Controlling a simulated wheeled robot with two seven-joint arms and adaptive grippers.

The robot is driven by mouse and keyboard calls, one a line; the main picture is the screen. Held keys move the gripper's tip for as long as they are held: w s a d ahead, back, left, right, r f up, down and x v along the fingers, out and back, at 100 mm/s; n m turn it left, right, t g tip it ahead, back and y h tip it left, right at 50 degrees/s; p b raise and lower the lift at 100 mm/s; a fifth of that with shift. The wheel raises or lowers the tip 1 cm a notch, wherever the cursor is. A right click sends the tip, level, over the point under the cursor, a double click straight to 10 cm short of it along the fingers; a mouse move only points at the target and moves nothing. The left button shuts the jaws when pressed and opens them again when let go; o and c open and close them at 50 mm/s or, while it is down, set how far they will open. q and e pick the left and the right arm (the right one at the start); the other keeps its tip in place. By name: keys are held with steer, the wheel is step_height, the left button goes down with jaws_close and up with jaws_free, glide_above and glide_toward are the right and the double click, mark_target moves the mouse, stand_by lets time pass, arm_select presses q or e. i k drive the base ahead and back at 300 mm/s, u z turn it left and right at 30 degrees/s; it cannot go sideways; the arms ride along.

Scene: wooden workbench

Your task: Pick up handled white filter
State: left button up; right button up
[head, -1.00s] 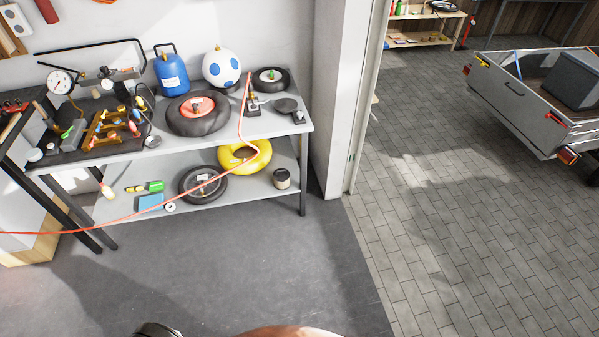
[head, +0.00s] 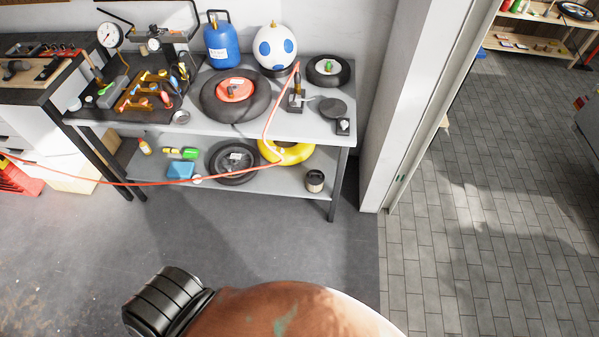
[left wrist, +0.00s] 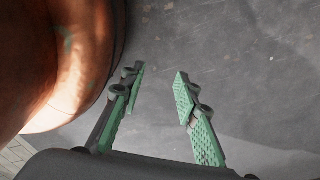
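I cannot make out a handled white filter in the head view or the left wrist view. My left gripper (left wrist: 160,78) shows in the left wrist view with its two green-padded fingers spread apart. Nothing is between them, and bare grey floor lies beyond. The left gripper does not show in the head view. My right gripper is in neither view.
A two-tier grey shelf (head: 318,126) stands against the wall. It holds a blue canister (head: 221,45), a blue-spotted white ball (head: 275,47), tyres and tools. An orange hose (head: 120,184) crosses in front. Open grey floor (head: 300,235) lies before it; a doorway is right.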

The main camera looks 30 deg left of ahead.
mark_target(314, 178)
steer(key=u, duration=0.95)
steer(key=i, duration=0.85)
steer(key=u, duration=1)
